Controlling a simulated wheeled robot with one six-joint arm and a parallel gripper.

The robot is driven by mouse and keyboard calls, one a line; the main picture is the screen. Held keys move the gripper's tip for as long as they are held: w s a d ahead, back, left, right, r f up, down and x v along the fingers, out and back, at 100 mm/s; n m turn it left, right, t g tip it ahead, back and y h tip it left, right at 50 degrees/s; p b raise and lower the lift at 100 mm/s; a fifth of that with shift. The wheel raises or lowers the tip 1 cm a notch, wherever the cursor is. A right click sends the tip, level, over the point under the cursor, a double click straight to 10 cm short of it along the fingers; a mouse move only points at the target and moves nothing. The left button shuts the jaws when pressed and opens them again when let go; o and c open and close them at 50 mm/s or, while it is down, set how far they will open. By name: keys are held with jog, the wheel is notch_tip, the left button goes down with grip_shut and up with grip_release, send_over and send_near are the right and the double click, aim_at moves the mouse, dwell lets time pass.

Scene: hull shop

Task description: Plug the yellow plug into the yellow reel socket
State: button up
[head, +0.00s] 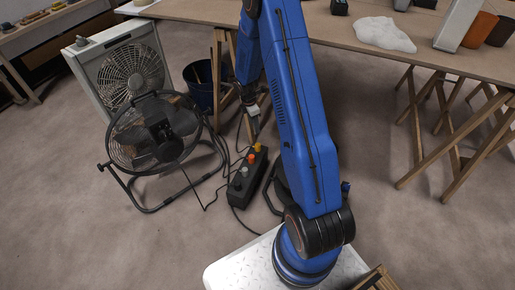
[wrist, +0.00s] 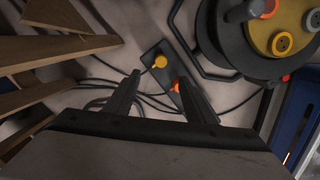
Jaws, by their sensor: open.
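The yellow plug (head: 257,147) stands at the far end of a black power strip (head: 236,193) on the floor. In the wrist view the yellow plug (wrist: 160,62) shows just beyond and between my open fingertips (wrist: 159,77), with nothing held. In the head view my gripper (head: 252,108) hangs above the strip's far end, apart from the plug. The cable reel (wrist: 230,58) has an ochre face with round sockets (wrist: 282,43) at the wrist view's upper right. My arm hides most of the reel in the head view.
An orange plug (wrist: 175,86) sits beside the yellow one on the strip. A floor fan (head: 155,130), a box fan (head: 125,70) and a dark bucket (head: 203,88) stand left. Wooden trestles (head: 425,140) and loose cables (head: 205,195) are near. Open floor lies right.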

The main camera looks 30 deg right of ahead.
send_near(258, 144)
jog(key=f, duration=0.2)
jog(key=d+f, duration=0.1)
jog(key=f, duration=0.2)
jog(key=shift+d+f, duration=0.15)
jog(key=shift+d, duration=0.05)
jog(key=shift+s+f, duration=0.1)
jog(key=shift+f, duration=2.5)
jog(key=c, duration=1.1)
